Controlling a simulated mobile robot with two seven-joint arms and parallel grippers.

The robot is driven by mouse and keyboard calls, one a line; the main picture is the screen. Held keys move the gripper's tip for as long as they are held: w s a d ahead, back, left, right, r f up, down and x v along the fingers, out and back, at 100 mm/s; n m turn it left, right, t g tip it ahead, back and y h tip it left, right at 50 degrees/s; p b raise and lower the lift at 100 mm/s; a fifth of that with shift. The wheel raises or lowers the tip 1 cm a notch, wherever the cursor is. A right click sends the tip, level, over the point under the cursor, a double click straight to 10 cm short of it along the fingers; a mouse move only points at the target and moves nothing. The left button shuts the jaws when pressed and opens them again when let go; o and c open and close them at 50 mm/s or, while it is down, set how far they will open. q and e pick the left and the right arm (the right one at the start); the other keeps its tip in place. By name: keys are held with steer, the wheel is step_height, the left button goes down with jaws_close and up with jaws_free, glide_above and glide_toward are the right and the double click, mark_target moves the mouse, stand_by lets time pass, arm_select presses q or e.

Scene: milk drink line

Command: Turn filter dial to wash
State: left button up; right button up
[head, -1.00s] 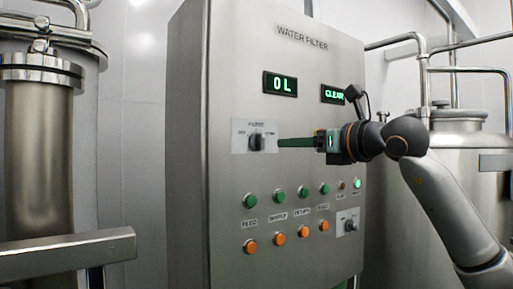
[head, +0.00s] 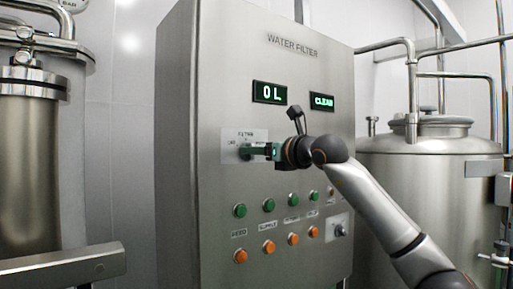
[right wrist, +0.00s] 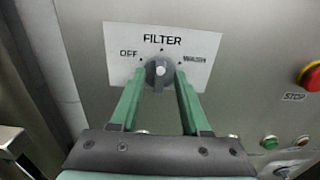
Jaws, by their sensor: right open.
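The filter dial (right wrist: 158,74) is a dark grey round knob on a white label plate (right wrist: 187,48) marked FILTER, with OFF at left and WASH at right. In the right wrist view its grip bar looks roughly upright, between the two words. My right gripper (right wrist: 160,80) is open, with one green finger on each side of the dial; whether they touch it I cannot tell. In the head view my right gripper (head: 246,152) is at the label plate (head: 231,137) and hides most of the dial. My left gripper is not in view.
The steel WATER FILTER cabinet (head: 215,225) carries displays reading 0 L (head: 269,93) and CLEAR (head: 321,101). Green (head: 239,210) and orange (head: 240,256) buttons sit below the dial. A red stop button (right wrist: 311,75) is to its right. A steel tank (head: 440,170) stands at right.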

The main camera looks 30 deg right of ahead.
jaws_close()
stand_by(0.4)
